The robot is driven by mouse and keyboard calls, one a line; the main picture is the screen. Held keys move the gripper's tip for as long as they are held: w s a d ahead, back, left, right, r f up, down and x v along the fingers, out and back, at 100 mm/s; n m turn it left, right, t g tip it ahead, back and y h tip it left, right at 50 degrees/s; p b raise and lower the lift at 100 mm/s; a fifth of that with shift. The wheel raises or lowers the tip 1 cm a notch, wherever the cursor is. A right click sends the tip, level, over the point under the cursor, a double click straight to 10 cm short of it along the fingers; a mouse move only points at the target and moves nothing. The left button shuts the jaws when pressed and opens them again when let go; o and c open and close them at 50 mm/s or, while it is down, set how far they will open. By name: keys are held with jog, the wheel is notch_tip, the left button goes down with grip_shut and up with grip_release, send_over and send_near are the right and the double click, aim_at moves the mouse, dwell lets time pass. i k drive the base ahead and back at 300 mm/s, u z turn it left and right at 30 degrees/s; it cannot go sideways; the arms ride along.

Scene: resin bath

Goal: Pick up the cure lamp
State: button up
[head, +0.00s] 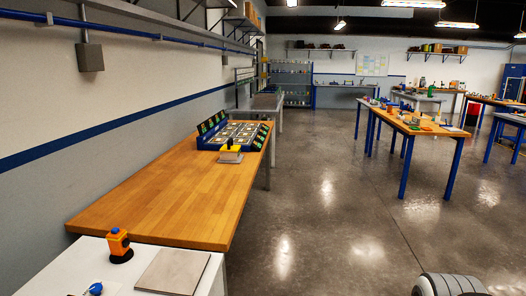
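I cannot tell for certain which thing is the cure lamp. An orange device with a blue knob and a black base (118,243) stands upright on the white table at the lower left. A small block with a yellow top (230,150) sits on the wooden bench, at the front of a dark blue station with a grid of light squares (236,132). My gripper is not in view. A grey and white rounded part at the bottom right edge may be mine.
The white table (72,268) also holds a flat grey-brown plate (173,271) and a small blue-tipped item (94,289). The long wooden bench (150,203) runs along the left wall, mostly bare. Concrete floor (330,220) is open to its right. Cluttered tables (458,152) stand farther right.

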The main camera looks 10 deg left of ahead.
aim_at(229, 152)
jog(key=u, duration=0.05)
jog(key=i, duration=6.4)
jog(key=u, duration=2.4)
